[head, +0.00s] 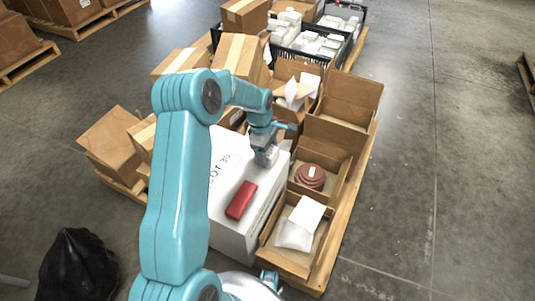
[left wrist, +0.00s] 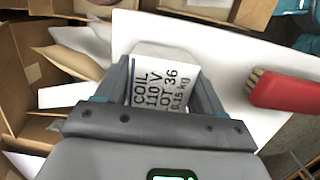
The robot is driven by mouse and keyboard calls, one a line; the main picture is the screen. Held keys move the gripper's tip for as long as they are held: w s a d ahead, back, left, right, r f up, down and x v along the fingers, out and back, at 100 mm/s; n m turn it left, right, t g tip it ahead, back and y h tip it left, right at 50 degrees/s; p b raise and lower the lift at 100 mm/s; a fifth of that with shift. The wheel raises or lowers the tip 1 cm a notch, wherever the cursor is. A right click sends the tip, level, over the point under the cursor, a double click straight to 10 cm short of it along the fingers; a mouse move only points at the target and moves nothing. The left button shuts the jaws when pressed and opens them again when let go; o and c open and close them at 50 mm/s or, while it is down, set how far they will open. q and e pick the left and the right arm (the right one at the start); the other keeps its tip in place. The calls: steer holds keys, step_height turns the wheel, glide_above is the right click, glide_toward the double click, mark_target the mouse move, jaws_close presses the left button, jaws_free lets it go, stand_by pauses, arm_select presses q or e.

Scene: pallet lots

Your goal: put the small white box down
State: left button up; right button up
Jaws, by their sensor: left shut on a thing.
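My left gripper (head: 264,160) is over the far right part of a large white box top (head: 228,178) marked with a lot number. It is shut on the small white box (left wrist: 160,92), whose label reads COIL 110 V, LOT 36, 0.15 kg. In the left wrist view the box sits between the two fingers, with the white top behind it. The head view mostly hides the small box behind the gripper. I cannot tell whether it touches the top.
A red-handled brush (head: 241,200) lies on the white top. Open cartons stand to the right, one with a reddish-brown coil (head: 310,176), one with white packets (head: 297,232). Black crates (head: 311,48) of white boxes are behind. A black bag (head: 78,266) is at lower left.

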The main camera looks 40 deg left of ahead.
arm_select(q)
steer(key=shift+f, duration=0.2)
steer(key=o, duration=1.1)
steer(key=shift+o, duration=0.2)
